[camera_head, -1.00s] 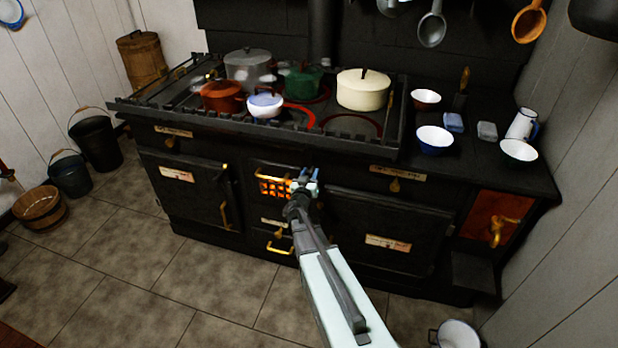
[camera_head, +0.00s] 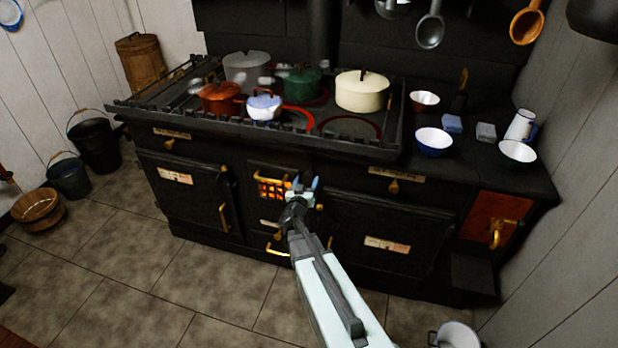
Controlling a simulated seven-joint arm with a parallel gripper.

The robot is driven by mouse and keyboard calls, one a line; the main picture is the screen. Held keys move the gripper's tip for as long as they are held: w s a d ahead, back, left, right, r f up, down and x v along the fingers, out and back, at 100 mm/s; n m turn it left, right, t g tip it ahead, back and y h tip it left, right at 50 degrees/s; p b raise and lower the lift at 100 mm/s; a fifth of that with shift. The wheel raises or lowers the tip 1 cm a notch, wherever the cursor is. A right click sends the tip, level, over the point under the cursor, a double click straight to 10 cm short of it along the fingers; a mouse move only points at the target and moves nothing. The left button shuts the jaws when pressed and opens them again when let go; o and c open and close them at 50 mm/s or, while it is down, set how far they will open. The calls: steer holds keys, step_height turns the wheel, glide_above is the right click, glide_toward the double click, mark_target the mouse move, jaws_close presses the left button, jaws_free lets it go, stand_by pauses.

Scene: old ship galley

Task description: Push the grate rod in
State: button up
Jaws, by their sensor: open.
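The black stove (camera_head: 330,170) fills the middle of the view. A small glowing orange grate (camera_head: 270,188) sits in its front, between two wide oven doors. My gripper (camera_head: 303,184) is open at the right edge of this grate, fingers pointing up and toward the stove. I cannot tell whether it touches anything. A grate rod cannot be made out clearly; my gripper and wrist cover part of that area. A small brass knob (camera_head: 319,207) shows just right of my wrist, and a brass handle (camera_head: 277,250) lies below the grate.
Several pots, among them a cream pot (camera_head: 362,92), stand on the stove top behind a rail. Brass door handles (camera_head: 223,217) stick out from the front. Bowls and a white jug (camera_head: 521,124) stand at right. A white bucket (camera_head: 457,335) is on the floor.

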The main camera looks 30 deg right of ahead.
steer(key=v, duration=0.9)
steer(key=shift+s+a, duration=0.3)
